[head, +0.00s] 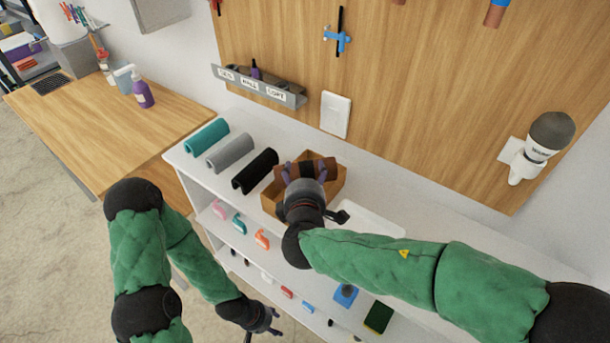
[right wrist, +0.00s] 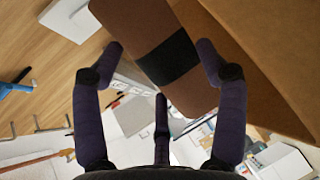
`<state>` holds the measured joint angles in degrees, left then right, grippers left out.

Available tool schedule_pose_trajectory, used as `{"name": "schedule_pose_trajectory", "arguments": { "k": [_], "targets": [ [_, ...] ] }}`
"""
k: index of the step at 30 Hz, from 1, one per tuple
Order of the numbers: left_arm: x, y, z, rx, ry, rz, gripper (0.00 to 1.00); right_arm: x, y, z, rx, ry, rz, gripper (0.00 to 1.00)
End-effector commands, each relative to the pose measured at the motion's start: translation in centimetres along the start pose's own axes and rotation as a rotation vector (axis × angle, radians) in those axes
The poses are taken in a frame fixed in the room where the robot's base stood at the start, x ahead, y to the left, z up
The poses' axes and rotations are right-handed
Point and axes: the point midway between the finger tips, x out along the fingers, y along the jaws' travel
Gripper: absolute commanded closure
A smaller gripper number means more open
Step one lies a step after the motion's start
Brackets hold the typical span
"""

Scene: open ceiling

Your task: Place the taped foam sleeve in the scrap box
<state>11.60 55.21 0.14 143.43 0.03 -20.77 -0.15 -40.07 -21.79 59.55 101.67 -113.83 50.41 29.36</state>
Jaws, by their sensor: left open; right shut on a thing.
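The taped foam sleeve (head: 322,166) is brown with a dark band around it; the band also shows clearly on the sleeve in the right wrist view (right wrist: 160,45). My right gripper (head: 306,170) is shut on the sleeve and holds it over the open top of the scrap box. The scrap box (head: 272,203) is a brown cardboard box on the white shelf top; its wall fills the upper right of the right wrist view (right wrist: 270,65). I cannot tell whether sleeve and box touch. My left gripper (head: 264,331) is open and empty, low in front of the shelf.
Teal (head: 207,136), grey (head: 230,152) and black (head: 255,170) sleeves lie in a row left of the box. A white tray (head: 370,222) lies right of it. Small coloured items fill the lower shelves. A wooden board (head: 430,110) rises behind; a wooden table (head: 120,125) stands left.

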Motion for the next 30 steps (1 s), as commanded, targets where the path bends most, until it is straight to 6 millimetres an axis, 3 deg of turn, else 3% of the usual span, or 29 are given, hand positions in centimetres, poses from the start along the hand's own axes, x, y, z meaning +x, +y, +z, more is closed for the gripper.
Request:
{"name": "schedule_pose_trajectory", "arguments": {
  "k": [2,3,4,19,30],
  "targets": [
    [0.4,-0.1,0.0,0.0,0.0,0.0,0.5,0.1,-0.3,0.0,0.0,0.0,0.0,0.5],
    [0.4,-0.1,0.0,0.0,0.0,0.0,0.5,0.1,-0.3,0.0,0.0,0.0,0.0,0.25],
    [0.3,-0.1,0.0,0.0,0.0,0.0,0.5,0.1,-0.2,0.0,0.0,0.0,0.0,0.16],
    [-0.4,0.1,0.0,0.0,0.0,0.0,0.5,-0.1,0.3,0.0,-0.001,0.0,-0.001,0.15],
    [-2.0,0.7,0.1,0.0,0.0,0.0,0.5,-7.4,0.4,-0.1,-0.002,0.005,0.003,0.15]
  ]
}}
